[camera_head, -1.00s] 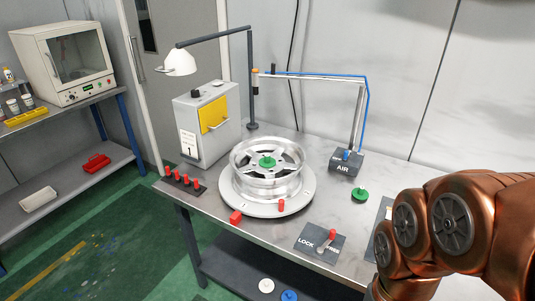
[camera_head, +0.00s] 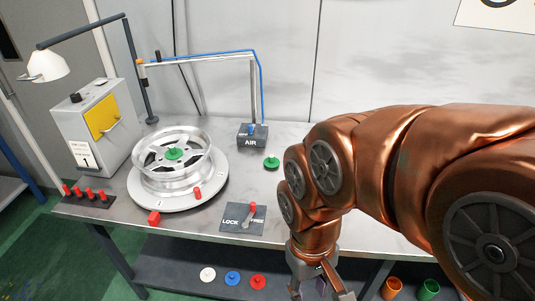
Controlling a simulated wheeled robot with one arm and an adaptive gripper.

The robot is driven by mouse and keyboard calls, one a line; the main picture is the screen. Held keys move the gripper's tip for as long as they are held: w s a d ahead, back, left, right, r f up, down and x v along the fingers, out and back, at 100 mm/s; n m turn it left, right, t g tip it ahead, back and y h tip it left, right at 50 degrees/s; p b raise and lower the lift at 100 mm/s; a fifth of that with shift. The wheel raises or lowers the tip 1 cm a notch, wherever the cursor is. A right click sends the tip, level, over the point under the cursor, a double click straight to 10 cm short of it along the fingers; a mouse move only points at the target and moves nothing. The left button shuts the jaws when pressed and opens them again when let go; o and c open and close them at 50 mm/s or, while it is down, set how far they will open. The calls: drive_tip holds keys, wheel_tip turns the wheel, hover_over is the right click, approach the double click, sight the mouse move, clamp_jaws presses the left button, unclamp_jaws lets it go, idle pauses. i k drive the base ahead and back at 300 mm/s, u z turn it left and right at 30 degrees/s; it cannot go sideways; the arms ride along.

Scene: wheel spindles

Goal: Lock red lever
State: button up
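The red lever (camera_head: 251,210) has a red knob on a short grey arm. It sits on a dark plate (camera_head: 232,225) near the table's front edge, with "LOCK" printed at the left and a partly covered word at the right. The lever is at the right part of the plate, over the right word. My gripper (camera_head: 322,292) points down in front of the table, to the lower right of the lever and apart from it. Its fingers are spread and nothing shows between them; the tips are near the bottom picture edge.
A silver wheel (camera_head: 173,172) with a green cap stands on a round base left of the plate. The AIR box (camera_head: 252,136) and a green knob (camera_head: 271,162) are behind.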

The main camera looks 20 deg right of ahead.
sight(245, 225)
drive_tip(key=k, duration=1.35)
drive_tip(key=u, duration=0.65)
drive_tip(key=i, duration=1.9)
drive_tip(key=z, duration=0.9)
